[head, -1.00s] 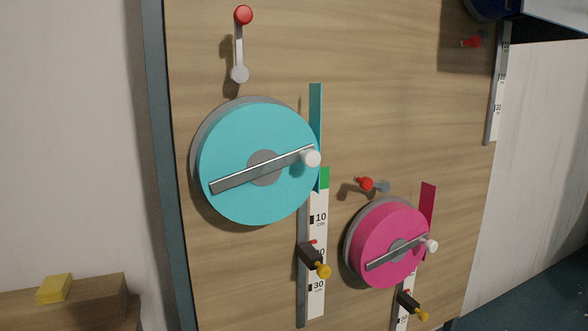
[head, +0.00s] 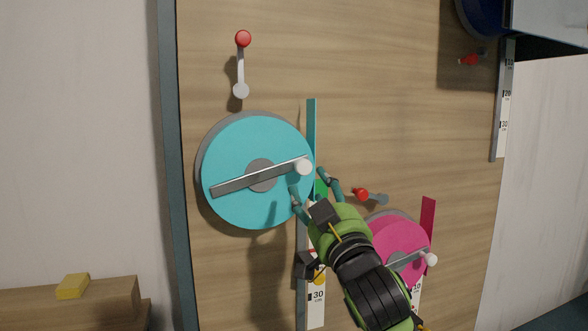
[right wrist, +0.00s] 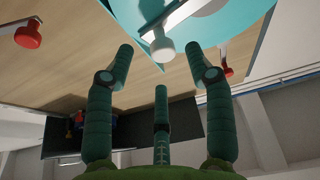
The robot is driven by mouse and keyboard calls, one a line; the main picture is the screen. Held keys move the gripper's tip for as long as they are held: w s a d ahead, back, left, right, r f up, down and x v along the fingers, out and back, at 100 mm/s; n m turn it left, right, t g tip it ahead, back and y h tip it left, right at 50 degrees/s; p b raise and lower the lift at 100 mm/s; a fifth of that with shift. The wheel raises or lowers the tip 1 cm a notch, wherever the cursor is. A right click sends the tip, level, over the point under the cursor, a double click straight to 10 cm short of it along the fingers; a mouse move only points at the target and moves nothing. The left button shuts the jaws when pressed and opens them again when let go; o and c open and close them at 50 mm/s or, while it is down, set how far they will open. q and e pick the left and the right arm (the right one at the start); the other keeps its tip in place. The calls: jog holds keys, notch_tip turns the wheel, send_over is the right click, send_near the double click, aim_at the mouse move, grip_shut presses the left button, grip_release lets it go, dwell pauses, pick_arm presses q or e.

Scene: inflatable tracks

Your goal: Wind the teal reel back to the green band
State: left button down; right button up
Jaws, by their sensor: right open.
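The teal reel (head: 240,145) is mounted on the upright wooden board, with a grey crank bar across its face. The crank's white knob (head: 303,167) is at the bar's right end, and the knob also shows in the right wrist view (right wrist: 163,50). My right gripper (head: 313,180) is open, its fingers just below and around the knob, apart from it. In the right wrist view its fingers (right wrist: 160,70) spread with the knob ahead of them. The green band (head: 321,188) on the scale is partly hidden by my fingers. My left gripper is not in view.
A red-knobbed lever (head: 242,65) is above the teal reel. Another red knob (head: 362,195) is right of my gripper. A pink reel (head: 392,240) is partly behind my arm. A yellow block (head: 73,286) lies on a wooden ledge at lower left.

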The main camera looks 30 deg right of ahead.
aim_at(305, 168)
jog(key=shift+w+d+r+p, duration=0.15)
jog(key=shift+r+p, duration=0.25)
jog(key=shift+r, duration=0.55)
jog(key=p+x, duration=0.2)
jog(key=x, duration=0.3)
jog(key=shift+w, duration=0.45)
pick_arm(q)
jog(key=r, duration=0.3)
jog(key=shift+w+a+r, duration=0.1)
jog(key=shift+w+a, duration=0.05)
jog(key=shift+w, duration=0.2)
pick_arm(e)
jog(key=shift+c, duration=0.4)
jog(key=shift+d, duration=0.1)
grip_shut()
